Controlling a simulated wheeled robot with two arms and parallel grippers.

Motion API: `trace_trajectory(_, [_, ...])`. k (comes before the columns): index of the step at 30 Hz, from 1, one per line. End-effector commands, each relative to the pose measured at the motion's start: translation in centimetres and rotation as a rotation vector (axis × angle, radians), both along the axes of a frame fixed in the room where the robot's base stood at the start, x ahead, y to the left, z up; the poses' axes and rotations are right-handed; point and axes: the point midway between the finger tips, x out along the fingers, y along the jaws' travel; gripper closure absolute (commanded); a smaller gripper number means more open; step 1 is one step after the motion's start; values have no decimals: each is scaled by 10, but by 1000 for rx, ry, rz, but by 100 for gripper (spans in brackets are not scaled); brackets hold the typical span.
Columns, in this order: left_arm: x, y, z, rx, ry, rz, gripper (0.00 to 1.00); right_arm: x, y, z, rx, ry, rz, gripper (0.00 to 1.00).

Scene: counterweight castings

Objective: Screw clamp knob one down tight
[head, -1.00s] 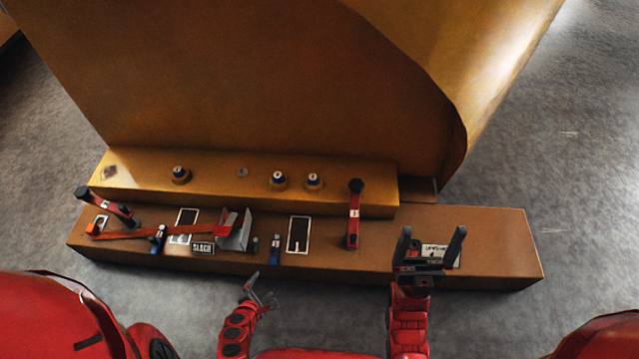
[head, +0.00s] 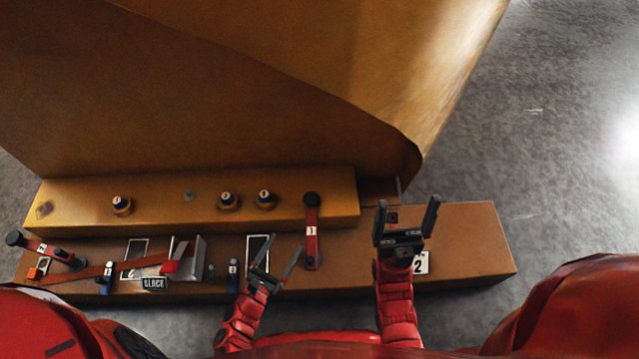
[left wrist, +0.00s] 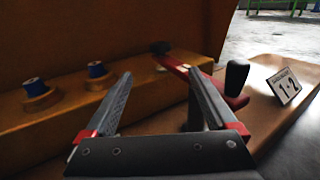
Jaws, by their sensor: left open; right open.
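Three blue knobs with white numbered caps stand on the yellow ledge: a left one (head: 122,205), a middle one (head: 229,201) and a right one (head: 266,199). Their numbers are too small to read surely, so I cannot tell which is knob one. Two blue knobs also show in the left wrist view, (left wrist: 35,94) and (left wrist: 97,76). My left gripper (head: 281,248) is open and empty, below the right knob and left of a red lever (head: 312,232) with a black end. My right gripper (head: 407,208) is open and empty, above the brown beam's right part.
A second red lever (head: 45,250), a red strap (head: 100,272), a metal bracket (head: 190,262) and small blue pegs sit on the brown beam (head: 470,240). A number sign (left wrist: 286,86) stands on the beam's right part. The large yellow casting (head: 250,110) rises behind.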

Motion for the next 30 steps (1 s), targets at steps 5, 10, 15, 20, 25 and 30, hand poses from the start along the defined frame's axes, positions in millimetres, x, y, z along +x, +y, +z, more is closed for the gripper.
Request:
trace_trajectory(5, [10,-5,0,-5,-5,-1,9,0,0,-3,0,1,0,9])
trace_trajectory(10, [39,-22,0,-5,-7,-3,9,0,0,-11,0,1,0,9])
trace_trajectory(15, [75,-42,-2,-4,-5,-4,9,0,0,-21,0,0,0,9])
trace_trajectory(20, [107,-61,-2,-4,-5,-3,9,-1,0,-32,-5,-3,0,9])
trace_trajectory(25, [134,-76,-3,-4,-3,-3,9,-3,0,-42,-24,-18,-2,9])
trace_trajectory(30, [148,-83,-1,-3,-4,-2,9,-5,-1,-46,-35,-26,-4,9])
